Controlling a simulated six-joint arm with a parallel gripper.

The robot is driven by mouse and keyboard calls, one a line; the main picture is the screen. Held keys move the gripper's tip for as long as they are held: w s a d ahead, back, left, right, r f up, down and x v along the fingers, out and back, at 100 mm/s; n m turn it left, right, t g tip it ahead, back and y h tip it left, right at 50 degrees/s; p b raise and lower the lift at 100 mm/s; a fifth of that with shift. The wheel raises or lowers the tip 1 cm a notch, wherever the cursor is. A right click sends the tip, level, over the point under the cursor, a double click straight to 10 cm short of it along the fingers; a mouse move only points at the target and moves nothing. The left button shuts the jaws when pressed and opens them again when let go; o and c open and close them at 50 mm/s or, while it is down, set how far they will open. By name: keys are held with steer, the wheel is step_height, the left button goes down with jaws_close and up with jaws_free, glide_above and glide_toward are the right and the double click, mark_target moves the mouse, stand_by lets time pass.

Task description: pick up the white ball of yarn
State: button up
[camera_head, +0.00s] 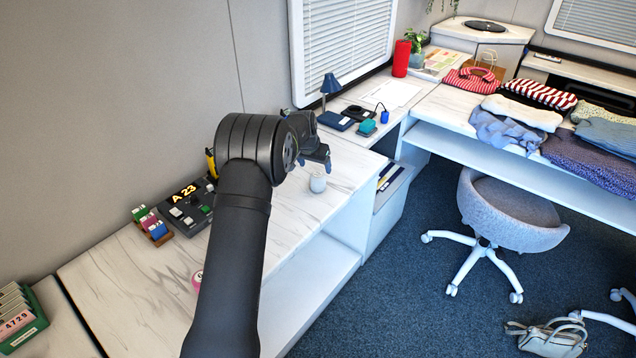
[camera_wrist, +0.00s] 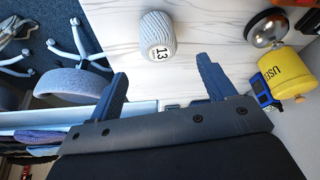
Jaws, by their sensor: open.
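The white ball of yarn (camera_head: 317,183) stands on the marble-patterned counter near its front edge. In the wrist view the ball of yarn (camera_wrist: 157,30) is pale and ribbed, with a round white tag reading 13. My gripper (camera_head: 318,157) is above the counter, just above and behind the ball in the head view. In the wrist view my gripper (camera_wrist: 163,80) has its two blue fingers spread wide. The ball lies beyond the fingertips, roughly between their lines, and is not touched. The gap between the fingers is empty.
A blue lamp (camera_head: 330,85) and small desk items stand behind my gripper. A yellow cylinder (camera_wrist: 285,73) and a silver dome (camera_wrist: 265,28) are at the right in the wrist view. A pink ball (camera_head: 197,281) and a dark device (camera_head: 187,207) are on the counter's left part.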

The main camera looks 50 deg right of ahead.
mark_target(318, 175)
steer(key=shift+x, duration=3.8)
steer(key=shift+s+a, duration=0.1)
steer(key=c, duration=1.1)
steer(key=shift+r, duration=0.1)
